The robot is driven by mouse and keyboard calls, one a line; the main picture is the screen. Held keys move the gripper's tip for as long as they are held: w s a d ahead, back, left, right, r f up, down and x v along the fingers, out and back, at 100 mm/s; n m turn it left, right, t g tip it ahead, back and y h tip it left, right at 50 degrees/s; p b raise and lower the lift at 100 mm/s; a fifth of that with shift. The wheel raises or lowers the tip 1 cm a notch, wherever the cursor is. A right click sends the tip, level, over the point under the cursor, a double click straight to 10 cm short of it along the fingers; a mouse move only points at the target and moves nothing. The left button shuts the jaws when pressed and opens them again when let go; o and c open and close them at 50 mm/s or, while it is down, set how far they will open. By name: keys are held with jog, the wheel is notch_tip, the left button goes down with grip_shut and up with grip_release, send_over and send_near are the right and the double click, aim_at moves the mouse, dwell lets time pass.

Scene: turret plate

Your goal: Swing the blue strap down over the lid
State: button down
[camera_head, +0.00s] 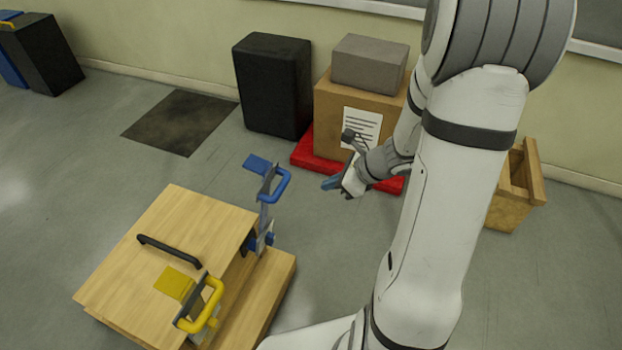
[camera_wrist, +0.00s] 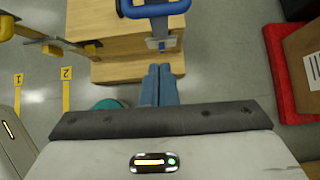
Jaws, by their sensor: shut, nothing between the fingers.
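The wooden box's lid (camera_head: 205,222) carries a black bar handle (camera_head: 170,250). The blue strap (camera_head: 264,210) stands raised at the box's right side, with a blue loop handle (camera_head: 284,185) and a blue pad (camera_head: 257,163) at its top. Its loop also shows at the top of the wrist view (camera_wrist: 155,11). My gripper (camera_head: 331,183) is to the right of the blue loop, apart from it. In the wrist view its blue fingers (camera_wrist: 158,72) are together and empty, pointing toward the box and strap.
A yellow strap (camera_head: 190,300) is at the box's near end; whether its pad touches the lid is unclear. Behind my gripper, a cardboard box (camera_head: 338,100) stands on a red base (camera_head: 312,155). A black bin (camera_head: 272,85) stands left of it. Floor between box and gripper is clear.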

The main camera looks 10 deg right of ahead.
jog(key=w+a+f+b, duration=0.1)
jog(key=w+a+f, duration=0.5)
jog(key=a, duration=0.2)
jog(key=shift+f, duration=0.15)
